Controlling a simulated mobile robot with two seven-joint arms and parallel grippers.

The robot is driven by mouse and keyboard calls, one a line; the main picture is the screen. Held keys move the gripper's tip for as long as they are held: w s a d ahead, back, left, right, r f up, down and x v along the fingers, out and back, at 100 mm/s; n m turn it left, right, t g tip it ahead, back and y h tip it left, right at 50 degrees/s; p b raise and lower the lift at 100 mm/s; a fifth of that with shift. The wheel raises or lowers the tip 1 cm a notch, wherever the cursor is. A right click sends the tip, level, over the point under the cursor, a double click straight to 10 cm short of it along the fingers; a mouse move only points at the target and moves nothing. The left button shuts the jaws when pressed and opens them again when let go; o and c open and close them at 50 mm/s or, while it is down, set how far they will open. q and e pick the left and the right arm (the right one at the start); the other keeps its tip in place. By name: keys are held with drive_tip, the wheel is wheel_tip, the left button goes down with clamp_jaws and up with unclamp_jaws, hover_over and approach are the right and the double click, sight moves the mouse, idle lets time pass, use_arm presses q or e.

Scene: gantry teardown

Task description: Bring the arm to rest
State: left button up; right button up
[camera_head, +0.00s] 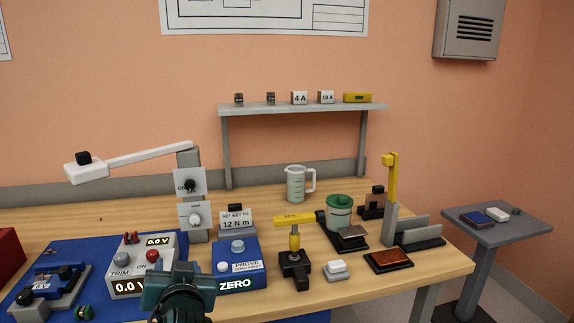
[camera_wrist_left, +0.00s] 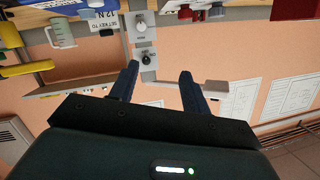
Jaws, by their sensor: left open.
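My left gripper (camera_head: 180,292) shows at the bottom of the head view, in front of the bench consoles. In the left wrist view its two dark fingers (camera_wrist_left: 159,72) stand apart with nothing between them. That view is upside down and shows the grey post's dial panels (camera_wrist_left: 146,40) beyond the fingertips. In the head view the grey post (camera_head: 198,220) carries a white swing arm (camera_head: 140,155), which reaches left to a white head with a black knob (camera_head: 83,158). My right gripper is in neither view.
A shelf (camera_head: 300,106) stands behind. A small side table (camera_head: 515,230) is at right.

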use_arm(q)
drive_tip(key=s+d+f+m+g+h+p, duration=0.1)
drive_tip(key=s+d+f+m+h, duration=0.2)
drive_tip(key=f, duration=0.5)
drive_tip(key=s+d+f+m+g+h+p, duration=0.1)
drive_tip(key=s+f+h, duration=0.2)
drive_tip(key=s+f, duration=0.4)
drive_tip(key=s+d+f+g+h+p, duration=0.1)
drive_tip(key=s+d+f+h, duration=0.1)
drive_tip(key=s+f, duration=0.6)
drive_tip(key=s+h, duration=0.1)
drive_tip(key=s, duration=0.3)
drive_tip(key=shift+s+f+h+p, duration=0.2)
drive_tip(key=shift+s+h+p, duration=0.05)
drive_tip(key=shift+h+p, duration=0.05)
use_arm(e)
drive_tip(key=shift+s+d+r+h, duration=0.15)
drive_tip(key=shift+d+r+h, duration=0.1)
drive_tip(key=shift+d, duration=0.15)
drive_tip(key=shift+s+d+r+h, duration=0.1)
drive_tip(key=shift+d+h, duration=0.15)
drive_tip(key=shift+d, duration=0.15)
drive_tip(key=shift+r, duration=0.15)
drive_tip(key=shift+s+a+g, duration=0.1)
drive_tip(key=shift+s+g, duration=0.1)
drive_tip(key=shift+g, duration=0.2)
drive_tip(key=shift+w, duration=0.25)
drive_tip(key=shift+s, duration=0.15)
